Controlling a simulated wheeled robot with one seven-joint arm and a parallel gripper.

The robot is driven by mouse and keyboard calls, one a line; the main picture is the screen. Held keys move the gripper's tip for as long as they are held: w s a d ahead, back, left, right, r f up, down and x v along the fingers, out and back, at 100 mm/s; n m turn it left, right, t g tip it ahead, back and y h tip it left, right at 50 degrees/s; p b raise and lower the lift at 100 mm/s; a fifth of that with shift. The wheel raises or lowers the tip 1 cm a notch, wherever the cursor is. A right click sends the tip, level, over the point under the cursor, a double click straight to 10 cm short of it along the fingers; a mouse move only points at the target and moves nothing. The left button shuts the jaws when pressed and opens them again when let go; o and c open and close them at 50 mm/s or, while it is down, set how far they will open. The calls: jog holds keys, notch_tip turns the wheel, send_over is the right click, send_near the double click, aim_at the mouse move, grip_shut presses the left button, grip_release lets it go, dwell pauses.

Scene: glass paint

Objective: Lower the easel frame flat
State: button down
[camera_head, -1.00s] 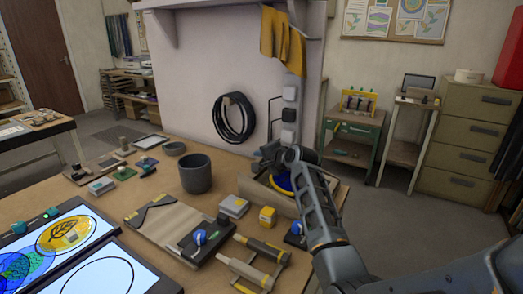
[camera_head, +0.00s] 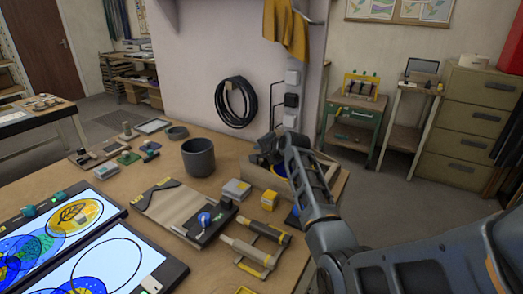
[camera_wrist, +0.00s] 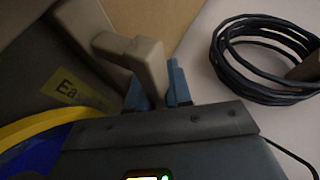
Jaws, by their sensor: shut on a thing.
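My gripper (camera_wrist: 157,90) is shut on a beige handle (camera_wrist: 150,62), with a blue finger pad on either side of it. The handle joins a dark panel of the easel frame (camera_wrist: 35,65), which bears a yellow label (camera_wrist: 72,90) whose visible letters read "Ea". A blue and yellow round piece (camera_wrist: 25,135) lies at the lower left of the wrist view. In the head view my gripper (camera_head: 268,146) is at the bench's far right corner, over a tan wooden structure (camera_head: 262,180). My arm hides much of the frame there, so its tilt is unclear.
A dark cable coil (camera_head: 236,103) hangs on the wall behind; it shows in the wrist view too (camera_wrist: 262,55). A grey pot (camera_head: 198,157), a small yellow box (camera_head: 270,201) and rollers (camera_head: 245,250) stand on the bench near my arm. Light panels (camera_head: 95,265) lie front left.

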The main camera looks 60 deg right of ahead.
aim_at(271, 167)
jog(key=shift+f, duration=0.4)
jog(key=c, duration=1.4)
grip_release()
jog(key=shift+v, duration=3.9)
jog(key=shift+r, duration=0.1)
